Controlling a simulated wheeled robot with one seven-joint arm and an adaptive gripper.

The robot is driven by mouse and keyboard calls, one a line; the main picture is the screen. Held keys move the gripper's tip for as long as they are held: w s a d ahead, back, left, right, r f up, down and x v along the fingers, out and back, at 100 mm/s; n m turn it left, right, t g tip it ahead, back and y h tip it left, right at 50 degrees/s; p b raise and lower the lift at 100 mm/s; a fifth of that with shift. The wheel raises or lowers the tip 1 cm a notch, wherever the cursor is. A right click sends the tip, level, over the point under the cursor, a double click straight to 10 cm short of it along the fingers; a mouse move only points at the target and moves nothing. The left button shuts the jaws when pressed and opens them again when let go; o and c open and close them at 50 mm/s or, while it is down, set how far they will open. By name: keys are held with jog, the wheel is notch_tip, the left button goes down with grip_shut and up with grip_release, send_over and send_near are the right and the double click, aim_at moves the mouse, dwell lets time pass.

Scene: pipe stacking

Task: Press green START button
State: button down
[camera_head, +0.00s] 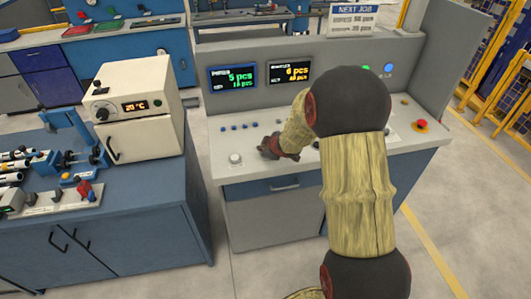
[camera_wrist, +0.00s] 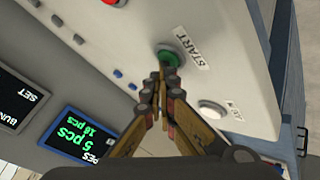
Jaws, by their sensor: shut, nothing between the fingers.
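The green button (camera_wrist: 170,54) sits on the white sloped panel in the wrist view, beside a printed START label (camera_wrist: 188,47). My gripper (camera_wrist: 163,82) is shut and empty, its fingertips together just short of the green button in the picture. They cover part of the button's near edge, and I cannot tell whether they touch it. In the head view my gripper (camera_head: 270,150) is low over the console panel (camera_head: 222,142), and the green button is hidden there.
A white button (camera_wrist: 212,110) is beside the green one, and a red one (camera_wrist: 113,2) is at the top edge. Small blue buttons (camera_wrist: 118,73) line the panel. Displays (camera_head: 233,77) stand behind. A red emergency button (camera_head: 421,124) is at right; a small oven (camera_head: 133,105) stands left.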

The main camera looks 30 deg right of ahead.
jog(key=shift+r+p, duration=0.8)
notch_tip(320, 180, up, 5)
jog(key=p, duration=0.5)
dwell(0.5)
